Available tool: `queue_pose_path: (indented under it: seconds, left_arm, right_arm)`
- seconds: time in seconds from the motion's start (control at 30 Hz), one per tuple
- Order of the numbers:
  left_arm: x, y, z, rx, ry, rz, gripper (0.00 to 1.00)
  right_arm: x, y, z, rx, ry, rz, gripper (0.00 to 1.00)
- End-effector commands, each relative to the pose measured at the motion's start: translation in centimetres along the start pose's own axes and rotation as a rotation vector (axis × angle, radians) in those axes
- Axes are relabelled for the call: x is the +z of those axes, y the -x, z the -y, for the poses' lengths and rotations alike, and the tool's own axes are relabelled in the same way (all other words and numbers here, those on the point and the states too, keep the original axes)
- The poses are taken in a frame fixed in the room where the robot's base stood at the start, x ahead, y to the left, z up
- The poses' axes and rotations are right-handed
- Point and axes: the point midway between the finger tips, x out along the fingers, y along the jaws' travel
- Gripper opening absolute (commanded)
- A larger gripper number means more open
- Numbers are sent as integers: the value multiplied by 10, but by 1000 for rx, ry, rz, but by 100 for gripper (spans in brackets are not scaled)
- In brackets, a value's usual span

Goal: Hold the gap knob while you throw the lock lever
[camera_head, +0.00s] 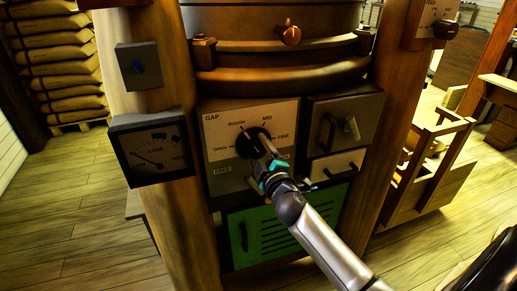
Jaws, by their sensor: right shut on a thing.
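The gap knob (249,139) is a dark round knob on a pale panel (215,133) marked GAP, with the words OPEN, ROUGH, MID and FINE around it. My right gripper (262,158) reaches up from the lower right and is shut on the knob, covering part of it. A grey strip under the dial bears a label (222,170) that seems to read FREE. My left gripper is out of view.
A load meter (152,148) hangs on the left wooden post, below a grey box with a blue button (139,66). A green louvred panel (285,226) lies below the dial. Stacked sacks (58,60) stand back left; a wooden frame (425,170) stands right.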

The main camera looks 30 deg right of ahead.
Motion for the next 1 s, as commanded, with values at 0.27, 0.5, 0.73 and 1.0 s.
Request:
queue_pose_path:
  seconds: [0.27,0.5,0.73,1.0]
  left_arm:
    - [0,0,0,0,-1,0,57]
    - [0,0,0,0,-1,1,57]
    - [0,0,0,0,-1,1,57]
    - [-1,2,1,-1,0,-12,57]
  right_arm:
    - [0,0,1,-1,0,1,11]
    - [0,0,0,-1,-1,0,92]
    - [0,0,0,0,-2,0,96]
    - [0,15,1,-3,-3,0,96]
